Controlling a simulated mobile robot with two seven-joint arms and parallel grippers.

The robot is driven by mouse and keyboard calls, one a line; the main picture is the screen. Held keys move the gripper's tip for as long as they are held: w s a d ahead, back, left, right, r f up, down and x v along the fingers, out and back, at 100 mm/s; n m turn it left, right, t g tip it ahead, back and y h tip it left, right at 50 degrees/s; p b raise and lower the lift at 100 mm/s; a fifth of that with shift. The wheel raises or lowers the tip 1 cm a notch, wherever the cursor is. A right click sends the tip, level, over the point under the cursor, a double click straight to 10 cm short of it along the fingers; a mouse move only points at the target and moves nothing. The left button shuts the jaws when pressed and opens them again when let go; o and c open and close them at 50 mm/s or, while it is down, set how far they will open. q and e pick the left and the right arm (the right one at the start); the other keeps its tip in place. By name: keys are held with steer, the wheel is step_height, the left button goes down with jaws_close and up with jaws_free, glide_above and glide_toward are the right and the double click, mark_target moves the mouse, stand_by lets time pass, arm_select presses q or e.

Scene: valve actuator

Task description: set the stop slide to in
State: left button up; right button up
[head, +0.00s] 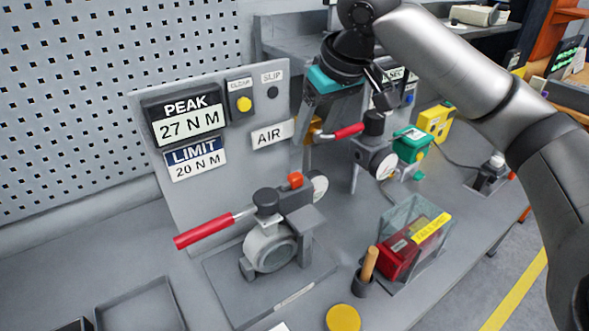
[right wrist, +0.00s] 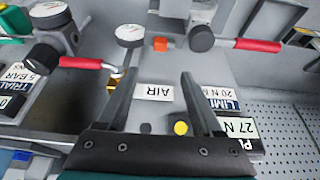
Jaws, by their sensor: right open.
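The front valve actuator (head: 268,248) is a grey round body with a black cap, a red-handled lever (head: 205,229) pointing left, and a white gauge (head: 320,187). A small orange block (head: 295,180) sits on top of it and shows in the right wrist view (right wrist: 160,44). I cannot tell for certain which part is the stop slide or its setting. My right gripper (head: 340,112) is open and empty, above and behind the front actuator, near the panel. Its two fingers also show in the right wrist view (right wrist: 159,75). My left gripper is not in view.
The upright panel carries PEAK (head: 187,118) and LIMIT (head: 195,158) displays, a yellow button (head: 244,104) and an AIR label (head: 272,134). A second red-lever valve (head: 348,131) stands right. A clear-covered red box (head: 397,258) and wooden-handled tool (head: 369,264) stand front right.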

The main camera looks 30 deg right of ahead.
mark_target(295, 175)
steer(key=b+x, duration=0.1)
steer(key=x, duration=1.4)
jaws_close()
steer(key=shift+r, duration=0.1)
stand_by(0.8)
